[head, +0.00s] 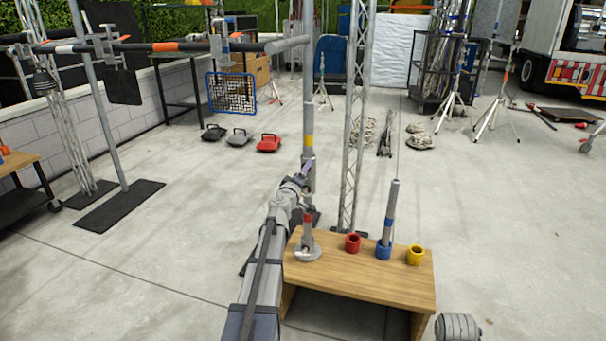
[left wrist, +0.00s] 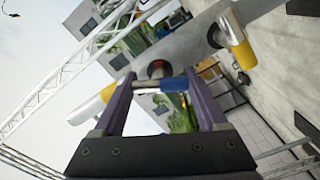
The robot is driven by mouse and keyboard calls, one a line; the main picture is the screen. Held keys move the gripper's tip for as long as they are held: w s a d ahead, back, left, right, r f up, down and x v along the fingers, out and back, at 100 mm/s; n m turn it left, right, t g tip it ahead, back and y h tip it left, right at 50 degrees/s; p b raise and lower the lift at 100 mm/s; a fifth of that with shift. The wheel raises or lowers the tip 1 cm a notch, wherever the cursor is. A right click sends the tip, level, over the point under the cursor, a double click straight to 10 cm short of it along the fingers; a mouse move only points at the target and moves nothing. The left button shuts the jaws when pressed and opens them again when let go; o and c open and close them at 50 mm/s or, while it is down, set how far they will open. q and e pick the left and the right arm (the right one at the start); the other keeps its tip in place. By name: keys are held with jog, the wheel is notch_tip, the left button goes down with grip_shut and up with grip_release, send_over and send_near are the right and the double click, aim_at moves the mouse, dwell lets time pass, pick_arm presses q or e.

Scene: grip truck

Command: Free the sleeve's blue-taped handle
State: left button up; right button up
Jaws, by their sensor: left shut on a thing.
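The grey upright pole with its sleeve (head: 308,115) stands in the middle of the head view, with a yellow band (head: 308,140) above my gripper. My left gripper (head: 305,171) is at the pole just below that band. In the left wrist view a short bar with blue tape (left wrist: 174,85) lies across between my purple left fingers (left wrist: 160,92), which are shut on it. A yellow-banded cylinder (left wrist: 240,52) is at upper right there, and a silver piece (left wrist: 92,105) is beside the left finger. The sleeve's joint is partly hidden by my arm. My right gripper is out of view.
A wooden bench (head: 365,276) bears red (head: 352,244), blue (head: 384,252) and yellow (head: 415,256) cups. A grey rod with a blue band (head: 390,210) stands in the blue cup. A lattice truss (head: 355,110) rises behind.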

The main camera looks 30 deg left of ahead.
pick_arm(q)
jog(key=n, duration=0.4)
jog(key=shift+n, duration=0.3)
jog(key=n, duration=0.5)
jog(key=shift+n, duration=0.3)
jog(key=n, duration=0.9)
jog(key=shift+n, duration=0.3)
jog(key=o, duration=1.3)
jog(key=shift+s, duration=0.1)
